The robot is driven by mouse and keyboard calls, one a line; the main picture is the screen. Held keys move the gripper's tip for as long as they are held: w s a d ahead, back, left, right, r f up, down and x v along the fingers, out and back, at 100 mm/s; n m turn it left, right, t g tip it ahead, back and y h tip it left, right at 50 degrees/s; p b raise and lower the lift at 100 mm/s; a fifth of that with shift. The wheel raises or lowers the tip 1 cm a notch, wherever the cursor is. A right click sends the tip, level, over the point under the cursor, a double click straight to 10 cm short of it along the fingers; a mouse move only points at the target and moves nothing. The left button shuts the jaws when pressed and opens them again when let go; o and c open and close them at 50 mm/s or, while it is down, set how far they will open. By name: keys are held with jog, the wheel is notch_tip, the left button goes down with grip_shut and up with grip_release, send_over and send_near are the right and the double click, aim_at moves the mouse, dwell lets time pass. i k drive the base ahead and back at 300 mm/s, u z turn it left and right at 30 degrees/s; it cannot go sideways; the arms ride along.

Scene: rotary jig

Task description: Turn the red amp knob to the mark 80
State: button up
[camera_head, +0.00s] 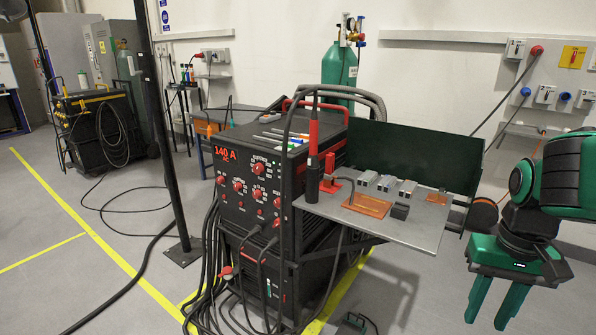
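The black welding machine (265,155) stands in the middle, its front panel turned to the left. The panel carries several red knobs, among them an upper one (258,168), a left one (238,185) and a lower one (257,193). White scale marks ring the knobs, but the numbers and pointers are too small to read, and I cannot tell which is the amp knob. My green gripper (496,303) hangs at the lower right, fingers down, apart and empty, well away from the panel.
A grey side shelf (420,232) with a dark green back screen (412,157) lies between my gripper and the machine. A torch (313,165) stands at its near edge. Cables hang before the machine. A black post (160,130) stands left; floor there is partly free.

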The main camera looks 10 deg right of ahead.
aim_at(258, 169)
jog(key=u, duration=0.05)
jog(key=k, duration=0.25)
jog(key=u, duration=0.35)
jog(key=i, duration=1.05)
jog(key=u, duration=0.4)
